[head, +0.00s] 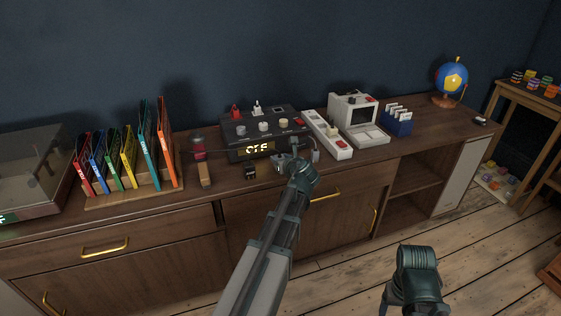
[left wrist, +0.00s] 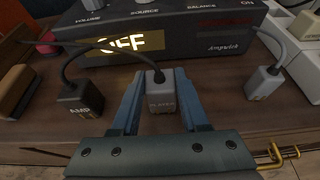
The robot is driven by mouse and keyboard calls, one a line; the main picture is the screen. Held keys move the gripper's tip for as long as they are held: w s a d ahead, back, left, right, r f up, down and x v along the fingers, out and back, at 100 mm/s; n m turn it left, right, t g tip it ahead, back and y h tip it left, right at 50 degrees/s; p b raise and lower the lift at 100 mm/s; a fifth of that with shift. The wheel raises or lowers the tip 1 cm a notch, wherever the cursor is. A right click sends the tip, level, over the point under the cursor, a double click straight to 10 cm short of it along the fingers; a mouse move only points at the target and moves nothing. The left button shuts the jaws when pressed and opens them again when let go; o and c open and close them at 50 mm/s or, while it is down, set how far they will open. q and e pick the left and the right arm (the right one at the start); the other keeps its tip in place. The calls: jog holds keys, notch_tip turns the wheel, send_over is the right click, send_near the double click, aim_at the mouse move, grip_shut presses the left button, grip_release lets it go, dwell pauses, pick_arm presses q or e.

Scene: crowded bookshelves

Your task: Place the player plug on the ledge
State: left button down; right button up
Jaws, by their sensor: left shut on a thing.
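The player plug (left wrist: 162,95), a small grey block labelled PLAYER with a dark cable, sits between the fingers of my left gripper (left wrist: 158,106) in the left wrist view. The gripper is shut on it, in front of the black amplifier (left wrist: 185,36). In the head view my left gripper (head: 291,162) is at the amplifier's front right and mostly hides the plug. The wooden cabinet top (head: 225,180) forms a narrow strip before the amplifier; I cannot tell whether the plug touches it.
A black AMP plug (left wrist: 80,98) stands to the left and another grey plug (left wrist: 265,82) to the right. A white power strip (head: 327,135) lies right of the amplifier (head: 264,130). Coloured folders (head: 128,150) stand at left. Cables cross close to the gripper.

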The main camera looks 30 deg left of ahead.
pick_arm(q)
jog(key=shift+f, duration=0.25)
jog(key=shift+c, duration=2.1)
grip_release()
jog(key=shift+r, duration=0.1)
jog(key=shift+r, duration=0.1)
jog(key=shift+s+d+r, duration=0.2)
jog(key=shift+r, duration=0.05)
jog(key=p+v, duration=0.4)
jog(key=v, duration=0.7)
jog(key=shift+d+p, duration=0.25)
jog(key=shift+p, duration=0.05)
